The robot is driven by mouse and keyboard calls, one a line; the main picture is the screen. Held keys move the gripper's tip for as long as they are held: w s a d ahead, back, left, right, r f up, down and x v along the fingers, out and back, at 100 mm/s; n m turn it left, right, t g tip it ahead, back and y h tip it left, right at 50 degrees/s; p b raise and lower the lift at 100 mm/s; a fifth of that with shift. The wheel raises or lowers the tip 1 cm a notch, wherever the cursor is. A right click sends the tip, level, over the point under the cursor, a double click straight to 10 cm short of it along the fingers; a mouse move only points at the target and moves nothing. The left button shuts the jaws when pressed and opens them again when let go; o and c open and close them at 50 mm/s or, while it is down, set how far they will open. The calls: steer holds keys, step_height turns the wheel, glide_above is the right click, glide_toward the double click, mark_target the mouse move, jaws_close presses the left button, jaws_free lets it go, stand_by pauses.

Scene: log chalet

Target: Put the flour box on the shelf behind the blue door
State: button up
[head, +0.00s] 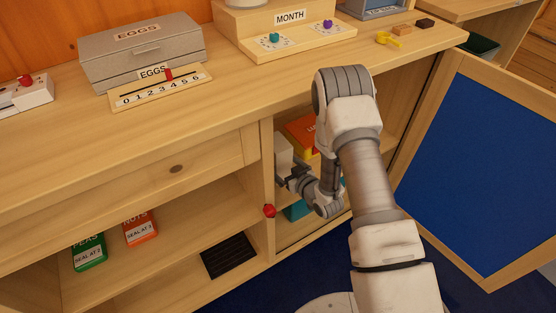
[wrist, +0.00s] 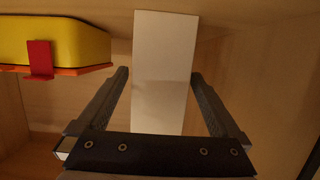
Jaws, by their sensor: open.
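The blue door (head: 480,165) stands wide open on the right in the head view. A plain white box (head: 283,152) stands inside that compartment at its left side; I read no label on it, so I cannot confirm it is the flour box. My gripper (head: 288,177) is inside the compartment, in front of the box. In the wrist view the white box (wrist: 165,60) shows upright between the spread fingers of my gripper (wrist: 160,75). The fingers are open, with a gap on each side; the box's lower end is hidden behind the gripper.
A yellow and red box (head: 302,132) with a red clip (wrist: 40,60) is in the same compartment, left of the fingers in the wrist view. A teal item (head: 296,211) lies lower. A red knob (head: 269,211) is at the left post. My arm crosses the opening.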

steer(key=p+v, duration=0.2)
steer(key=v, duration=0.7)
steer(key=shift+r, duration=0.1)
steer(key=w+d+r+m+h, duration=0.1)
steer(key=w+d+r+h, duration=0.15)
steer(key=r, duration=0.45)
steer(key=w+d+r+h, duration=0.2)
steer(key=w+d+r, duration=0.15)
steer(key=r, duration=0.25)
steer(key=s+d+r+m+g+h, duration=0.1)
steer(key=s+d+r+h, duration=0.1)
steer(key=r, duration=0.4)
steer(key=s+d+r+m+g+h, duration=0.1)
steer(key=s+d+r, duration=0.1)
steer(key=r, duration=0.3)
steer(key=s+r+m+g, duration=0.2)
steer(key=s+r, duration=0.4)
steer(key=s, duration=0.7)
steer(key=s+r+m+g, duration=0.1)
steer(key=s+r, duration=0.5)
steer(key=s, duration=0.7)
steer(key=shift+r+m+g+h, duration=0.15)
steer(key=shift+m+g+h, duration=0.25)
steer(key=shift+g, duration=0.4)
steer(key=shift+d, duration=0.15)
